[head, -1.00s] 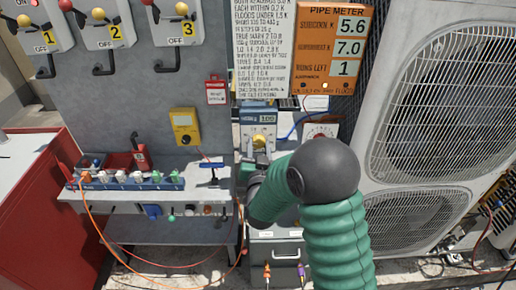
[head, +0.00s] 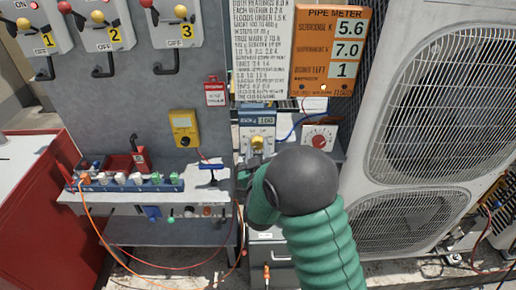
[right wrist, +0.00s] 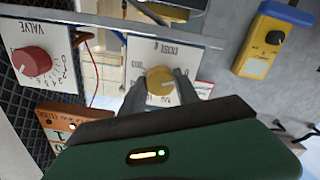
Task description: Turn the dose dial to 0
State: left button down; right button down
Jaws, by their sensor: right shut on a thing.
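The dose dial is a yellow knob (head: 257,142) on a white panel, below a small display (head: 257,120) that reads 100. In the right wrist view the knob (right wrist: 160,81) sits on a panel lettered "DOSE" with printed scale marks around it. My right gripper (right wrist: 160,88) has one finger on each side of the knob and is shut on it. In the head view my right gripper (head: 257,152) is at the knob, partly hidden by my green arm. The knob's pointer is hard to make out. My left gripper is not in view.
A red valve dial (head: 318,139) on its own white panel is close to the right of the dose dial. A yellow meter (head: 184,128) hangs to the left, above a shelf with a coloured strip (head: 125,183). Large condenser units (head: 440,110) stand at the right.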

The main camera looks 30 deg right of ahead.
jog(key=shift+w+r, duration=0.1)
dwell(0.3)
jog(key=c, duration=0.9)
grip_release()
